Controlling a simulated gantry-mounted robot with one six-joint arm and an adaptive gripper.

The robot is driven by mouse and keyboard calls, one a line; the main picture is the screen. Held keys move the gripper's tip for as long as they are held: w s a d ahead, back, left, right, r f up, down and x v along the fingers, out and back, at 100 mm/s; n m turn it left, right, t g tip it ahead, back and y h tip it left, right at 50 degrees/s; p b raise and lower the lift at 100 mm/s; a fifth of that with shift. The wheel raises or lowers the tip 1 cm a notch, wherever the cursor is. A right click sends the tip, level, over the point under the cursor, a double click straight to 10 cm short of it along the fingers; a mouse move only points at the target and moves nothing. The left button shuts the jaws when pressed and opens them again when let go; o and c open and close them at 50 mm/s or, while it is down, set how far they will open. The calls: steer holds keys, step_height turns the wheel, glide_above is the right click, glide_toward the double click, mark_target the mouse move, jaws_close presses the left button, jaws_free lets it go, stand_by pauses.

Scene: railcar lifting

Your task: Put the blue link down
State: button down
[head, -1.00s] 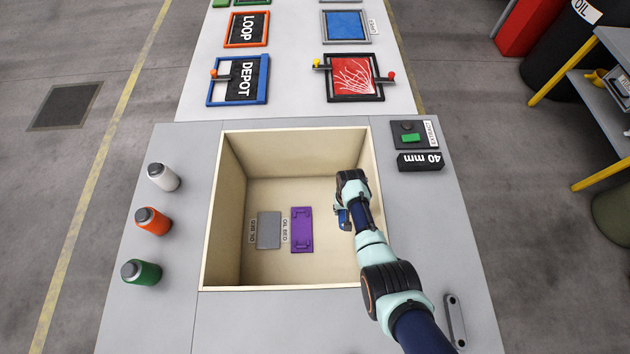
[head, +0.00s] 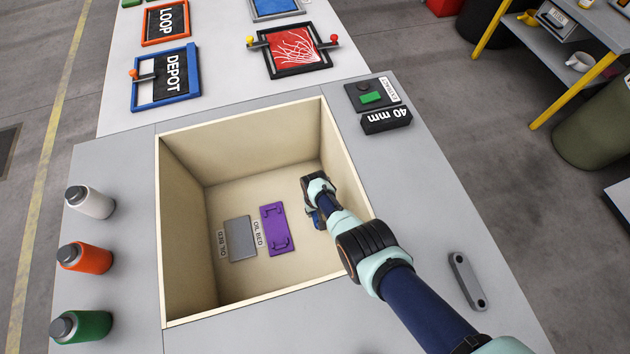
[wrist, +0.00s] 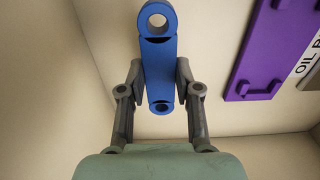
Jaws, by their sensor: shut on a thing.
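The blue link (wrist: 158,65) is a bar with a ringed end, held between the two fingers of my gripper (wrist: 158,85) in the wrist view. In the head view a small part of the blue link (head: 318,219) shows beside my gripper (head: 312,208), and the rest is hidden by the arm. My gripper is inside the beige bin (head: 190,262), near its right wall. I cannot tell whether the link touches the bin floor.
A purple plate (head: 275,230) and a grey plate (head: 240,239) lie on the bin floor, left of my gripper, by "OIL BED" labels. The bin walls stand close around. White, orange and green bottles (head: 84,257) stand left of the bin. A grey link (head: 467,281) lies on the table at right.

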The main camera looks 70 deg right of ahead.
mark_target(315, 215)
steer(key=shift+f+b, duration=1.5)
steer(key=shift+f, duration=0.6)
steer(key=c, duration=0.8)
jaws_free()
steer(key=shift+r, duration=0.1)
step_height(315, 215, up, 12)
steer(key=p, duration=1.1)
steer(key=shift+r, duration=0.15)
